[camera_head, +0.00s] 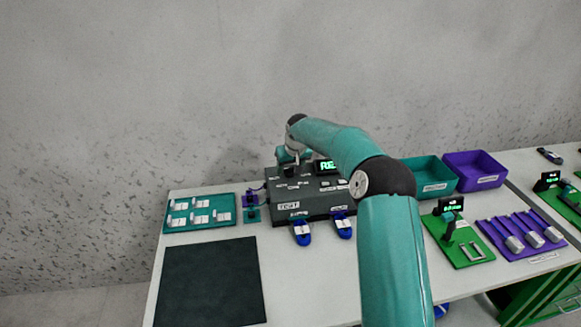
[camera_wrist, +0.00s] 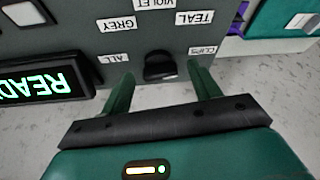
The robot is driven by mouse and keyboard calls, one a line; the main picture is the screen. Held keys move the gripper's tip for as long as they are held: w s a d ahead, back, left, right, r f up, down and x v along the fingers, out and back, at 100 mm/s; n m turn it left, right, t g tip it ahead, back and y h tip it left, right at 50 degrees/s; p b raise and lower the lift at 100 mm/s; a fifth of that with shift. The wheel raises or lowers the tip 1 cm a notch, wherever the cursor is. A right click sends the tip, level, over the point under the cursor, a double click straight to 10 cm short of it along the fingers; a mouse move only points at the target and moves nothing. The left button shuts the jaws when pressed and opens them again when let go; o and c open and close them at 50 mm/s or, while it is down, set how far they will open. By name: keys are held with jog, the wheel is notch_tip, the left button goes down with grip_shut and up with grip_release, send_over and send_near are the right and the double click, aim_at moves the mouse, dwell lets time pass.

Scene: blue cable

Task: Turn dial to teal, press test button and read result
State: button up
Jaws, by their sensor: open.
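A dark grey test box (camera_head: 315,205) stands on the white table. Its black dial knob (camera_wrist: 160,66) shows in the wrist view, ringed by labels ALL, GREY, VIOLET, TEAL and CLIPS. I cannot tell clearly where the dial points. My gripper (camera_wrist: 161,86) is open, its two fingers on either side of the knob; contact cannot be told. In the head view my gripper (camera_head: 289,160) is over the box's back left, partly hidden by my arm. The display (camera_wrist: 42,82) reads READY in green, its end cut off. A white square button (camera_wrist: 24,12) lies beside it; its label is not readable.
Two blue connectors (camera_head: 302,232) (camera_head: 343,225) are at the box's front. A teal tray of labelled parts (camera_head: 200,231) and a dark mat (camera_head: 208,285) lie left. Teal (camera_head: 428,174) and purple (camera_head: 473,170) bins and a green board (camera_head: 459,262) are right.

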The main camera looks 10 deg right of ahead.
jog(key=c, duration=1)
jog(key=shift+n, duration=0.4)
jog(key=n, duration=0.1)
jog(key=n+y, duration=0.1)
jog(key=shift+w+d+n+g, duration=0.15)
jog(key=shift+n+g, duration=0.15)
jog(key=shift+w+d+n+g+y, duration=0.1)
jog(key=shift+n+g+y, duration=0.25)
jog(key=shift+n, duration=0.75)
jog(key=shift+n+g+y, duration=0.15)
jog(key=shift+n+y, duration=0.3)
jog(key=shift+n, duration=0.65)
jog(key=shift+r, duration=0.1)
jog(key=o, duration=1)
